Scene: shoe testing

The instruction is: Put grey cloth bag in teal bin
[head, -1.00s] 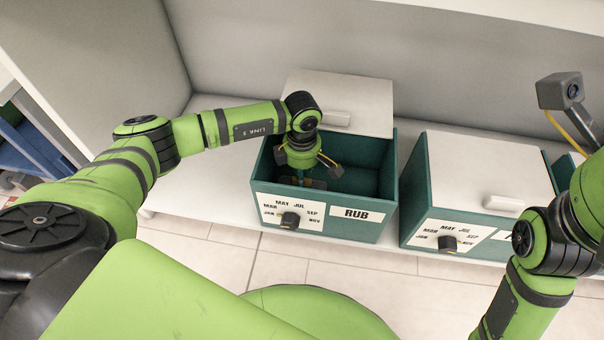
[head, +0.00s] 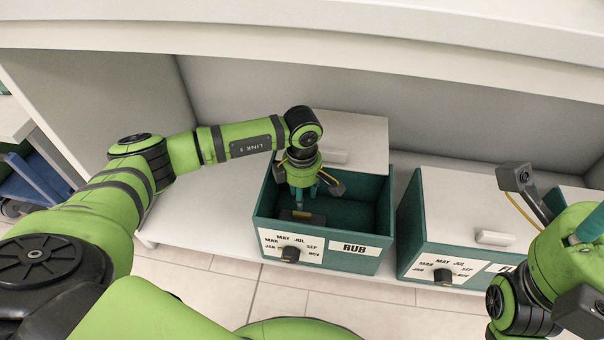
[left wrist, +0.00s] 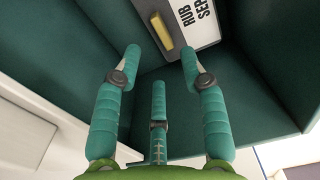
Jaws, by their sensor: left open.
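The teal bin (head: 325,262) labelled RUB stands open on the low white shelf, its pale lid raised at the back. A dark grey item with a yellowish strip (head: 302,217), probably the grey cloth bag, lies on the bin floor near the front left. The left wrist view shows it as a grey piece (left wrist: 150,12) with a yellow bar and a white RUB SEP label. My left gripper (head: 302,200) points down over the bin; its teal fingers (left wrist: 160,75) are spread and empty, apart from the item. My right gripper (head: 590,225) shows only partly at the right edge.
A second teal bin (head: 424,235) with its pale lid (head: 470,205) shut stands close on the right; another is partly seen beyond it. The shelf overhang (head: 300,40) crosses above the bins. Bare shelf (head: 215,205) lies left of the open bin.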

